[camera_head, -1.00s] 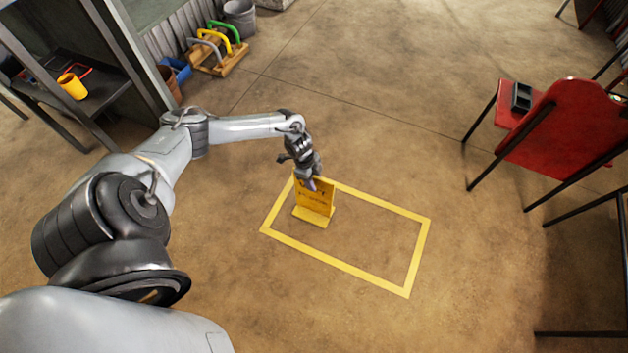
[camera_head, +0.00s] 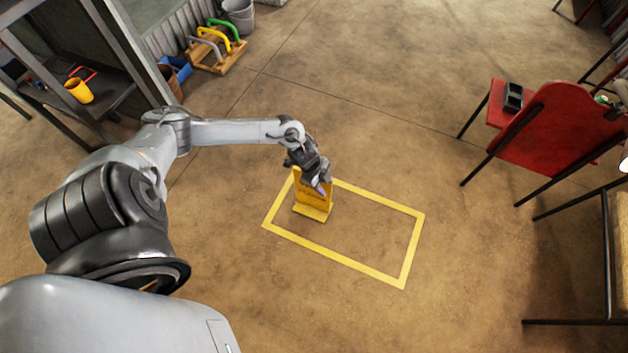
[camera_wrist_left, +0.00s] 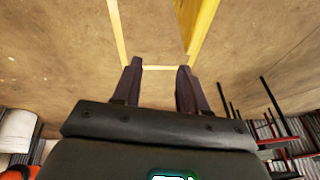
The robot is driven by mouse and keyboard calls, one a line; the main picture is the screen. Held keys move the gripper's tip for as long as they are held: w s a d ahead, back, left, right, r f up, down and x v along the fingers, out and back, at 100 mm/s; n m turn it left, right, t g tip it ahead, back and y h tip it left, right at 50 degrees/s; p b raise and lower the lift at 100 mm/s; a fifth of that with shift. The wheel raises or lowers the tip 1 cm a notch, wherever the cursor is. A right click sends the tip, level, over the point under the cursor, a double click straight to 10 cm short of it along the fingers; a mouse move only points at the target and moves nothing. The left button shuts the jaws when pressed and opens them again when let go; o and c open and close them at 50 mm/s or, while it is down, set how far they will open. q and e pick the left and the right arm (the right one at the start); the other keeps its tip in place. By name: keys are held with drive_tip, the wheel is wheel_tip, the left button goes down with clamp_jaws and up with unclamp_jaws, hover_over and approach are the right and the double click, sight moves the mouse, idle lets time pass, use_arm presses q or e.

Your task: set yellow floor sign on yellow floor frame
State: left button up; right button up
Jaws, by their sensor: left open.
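The yellow floor sign (camera_head: 314,211) stands upright on its flat foot inside the left end of the yellow floor frame (camera_head: 345,264), a taped rectangle on the floor. My left gripper (camera_head: 322,188) is at the sign's upper right side and hides part of its face. In the left wrist view its two dark fingers (camera_wrist_left: 160,72) are apart with only floor and a frame line (camera_wrist_left: 152,67) showing between them. A yellow strip (camera_wrist_left: 203,25) beyond the right finger looks like the sign's edge. Whether the gripper touches the sign is unclear. My right gripper is out of view.
A red chair (camera_head: 553,125) stands at the right with a dark box (camera_head: 513,97) on its seat. A shelf with a yellow cup (camera_head: 78,90) is at the left. A wooden rack of coloured handles (camera_head: 214,50) is behind. Floor around the frame is clear.

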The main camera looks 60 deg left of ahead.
use_arm(q)
drive_tip(key=s+d+r+n+t, duration=0.1)
drive_tip(key=d+r+t, duration=0.1)
drive_tip(key=d, duration=0.8)
drive_tip(key=s+d+r+n+t, duration=0.1)
drive_tip(key=d+r, duration=0.2)
drive_tip(key=d, duration=0.7)
drive_tip(key=s+a+r+n+g+y, duration=0.1)
drive_tip(key=s+r+n+g+y, duration=0.1)
drive_tip(key=s+r+n, duration=0.6)
drive_tip(key=s+r, duration=0.2)
drive_tip(key=s, duration=0.1)
drive_tip(key=shift+s+a+r+g, duration=0.2)
drive_tip(key=shift+s+a+g, duration=0.1)
drive_tip(key=shift+a, duration=0.05)
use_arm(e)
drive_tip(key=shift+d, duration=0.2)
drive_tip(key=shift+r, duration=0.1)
use_arm(q)
wheel_tip(320, 180, up, 52)
drive_tip(key=p, duration=5.1)
drive_tip(key=shift+f+p, duration=0.25)
drive_tip(key=shift+p, duration=0.05)
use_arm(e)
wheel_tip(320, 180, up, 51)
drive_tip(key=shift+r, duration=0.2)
